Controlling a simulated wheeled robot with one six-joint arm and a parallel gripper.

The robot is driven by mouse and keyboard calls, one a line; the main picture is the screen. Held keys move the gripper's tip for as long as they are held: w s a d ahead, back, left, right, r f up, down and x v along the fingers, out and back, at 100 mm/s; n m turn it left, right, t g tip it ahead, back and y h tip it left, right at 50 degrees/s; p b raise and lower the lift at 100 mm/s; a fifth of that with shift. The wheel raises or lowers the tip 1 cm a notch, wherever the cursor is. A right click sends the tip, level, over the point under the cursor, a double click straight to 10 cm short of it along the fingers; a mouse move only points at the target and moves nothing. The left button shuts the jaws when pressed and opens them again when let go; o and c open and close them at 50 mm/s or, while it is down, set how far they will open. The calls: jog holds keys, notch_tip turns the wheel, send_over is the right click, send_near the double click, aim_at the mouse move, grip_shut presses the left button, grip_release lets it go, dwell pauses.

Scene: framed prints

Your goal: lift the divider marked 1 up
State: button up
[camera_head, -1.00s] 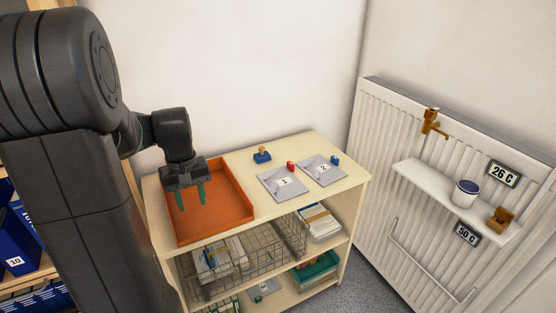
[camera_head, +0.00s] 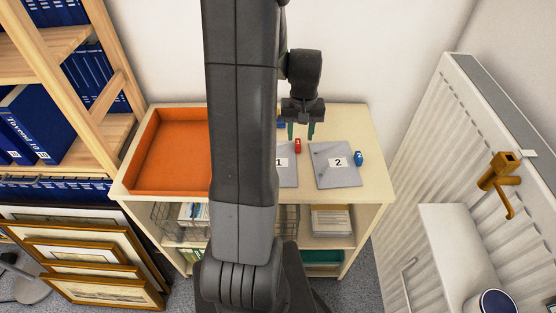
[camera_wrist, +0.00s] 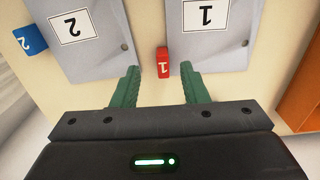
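The divider marked 1 (camera_head: 287,179) is a grey plate lying flat on the shelf top, its left part hidden behind my arm. It has a white label and a red tab (camera_head: 298,146) marked 1. The wrist view shows this divider (camera_wrist: 228,48) and its red tab (camera_wrist: 162,68). My gripper (camera_head: 301,132) is open and empty, near the red tab. In the wrist view its green fingers (camera_wrist: 160,82) lie to either side of the tab; I cannot tell the height gap.
The divider marked 2 (camera_head: 335,177) lies right of divider 1, with a blue tab (camera_head: 358,158). An orange tray (camera_head: 172,189) is at the left of the shelf top.

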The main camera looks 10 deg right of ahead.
aim_at(298, 144)
notch_tip(298, 144, down, 5)
jog(key=shift+w+a, duration=0.1)
jog(key=shift+a, duration=0.05)
grip_shut()
